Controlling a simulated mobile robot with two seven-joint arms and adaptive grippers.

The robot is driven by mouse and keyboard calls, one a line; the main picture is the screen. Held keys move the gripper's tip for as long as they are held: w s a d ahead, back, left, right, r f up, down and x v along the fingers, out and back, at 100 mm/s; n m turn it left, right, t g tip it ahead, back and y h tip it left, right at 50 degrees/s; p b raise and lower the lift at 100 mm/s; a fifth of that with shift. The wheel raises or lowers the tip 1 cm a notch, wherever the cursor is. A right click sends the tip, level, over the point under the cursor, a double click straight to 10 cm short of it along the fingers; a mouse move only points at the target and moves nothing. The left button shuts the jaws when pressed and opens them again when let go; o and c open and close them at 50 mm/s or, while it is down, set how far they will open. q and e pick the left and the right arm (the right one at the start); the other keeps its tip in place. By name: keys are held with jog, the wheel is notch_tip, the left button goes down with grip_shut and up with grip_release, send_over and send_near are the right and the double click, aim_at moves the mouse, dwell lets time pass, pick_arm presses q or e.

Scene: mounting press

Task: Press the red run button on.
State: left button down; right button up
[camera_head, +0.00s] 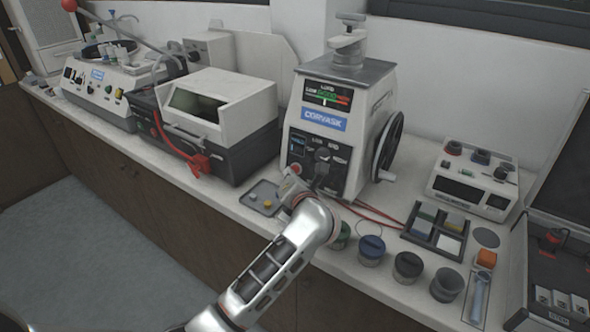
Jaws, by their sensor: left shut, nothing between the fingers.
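The mounting press (371,126) is the pale machine with a blue CORVASK label, standing mid-counter with a dark lower control panel. A small red button (296,168) shows low on the left of that panel, just above my wrist. My right gripper is not in view.
A handwheel (389,143) is on the press's right side. A small tray (257,200) lies at its front left. Several jars (372,251) stand along the front edge. Red cables (369,211) run right across the counter. A boxy machine (219,107) stands at left.

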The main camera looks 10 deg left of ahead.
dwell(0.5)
pick_arm(q)
jog(key=shift+w, duration=0.1)
jog(key=shift+w+d+f, duration=0.1)
jog(key=shift+w+d, duration=0.05)
jog(key=shift+w, duration=0.15)
jog(key=shift+s, duration=0.4)
jog(key=shift+a+p, duration=0.2)
jog(key=shift+p, duration=0.1)
